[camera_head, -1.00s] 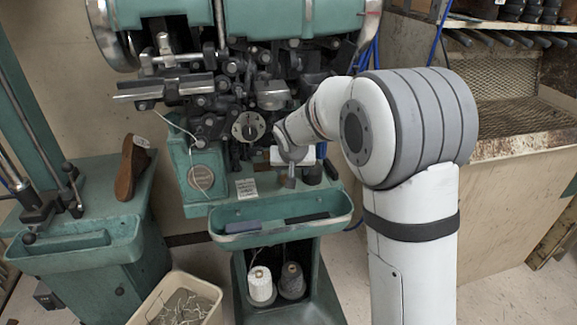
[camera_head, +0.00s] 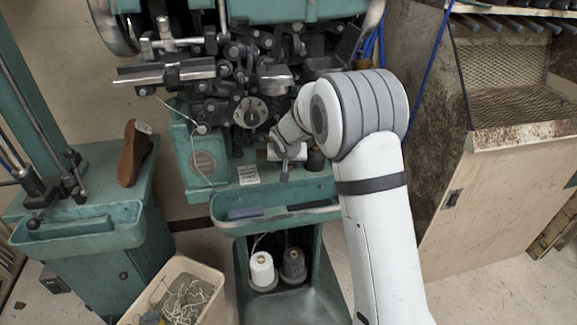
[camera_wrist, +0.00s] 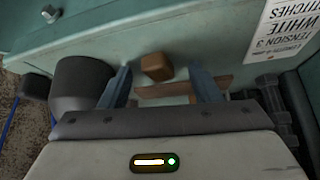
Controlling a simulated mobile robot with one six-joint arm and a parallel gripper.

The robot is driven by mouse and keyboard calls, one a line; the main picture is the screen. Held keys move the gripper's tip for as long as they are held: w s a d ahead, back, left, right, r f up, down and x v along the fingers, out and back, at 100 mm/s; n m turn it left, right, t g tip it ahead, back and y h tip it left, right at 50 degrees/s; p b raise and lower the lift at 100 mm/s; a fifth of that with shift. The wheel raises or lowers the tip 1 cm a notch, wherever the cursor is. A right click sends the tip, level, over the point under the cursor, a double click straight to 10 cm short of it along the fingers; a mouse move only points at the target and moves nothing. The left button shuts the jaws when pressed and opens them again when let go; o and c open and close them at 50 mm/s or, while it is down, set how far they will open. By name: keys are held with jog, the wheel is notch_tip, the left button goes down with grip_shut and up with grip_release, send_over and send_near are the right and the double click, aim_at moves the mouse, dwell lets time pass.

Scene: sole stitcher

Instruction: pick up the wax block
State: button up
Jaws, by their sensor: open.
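A small brown block (camera_wrist: 157,67), which looks like the wax block, sits on the green machine surface in the wrist view. My gripper (camera_wrist: 163,82) is open, its two dark blue-grey fingers on either side of the space just in front of the block. Nothing is held. A thin brown bar (camera_wrist: 182,89) shows between the fingers; I cannot tell what it is. In the head view my gripper (camera_head: 285,170) is at the stitcher's front, just above the green tray. I cannot make out the block there.
A dark cup-like cylinder (camera_wrist: 82,85) stands left of the fingers in the wrist view. A white printed label (camera_wrist: 283,32) is at the right. In the head view, the green tray (camera_head: 318,212) lies below my gripper, with thread spools (camera_head: 262,268) under it. A shoe form (camera_head: 133,153) stands left.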

jog(key=c, duration=1.2)
jog(key=shift+r, duration=0.1)
jog(key=shift+c, duration=0.2)
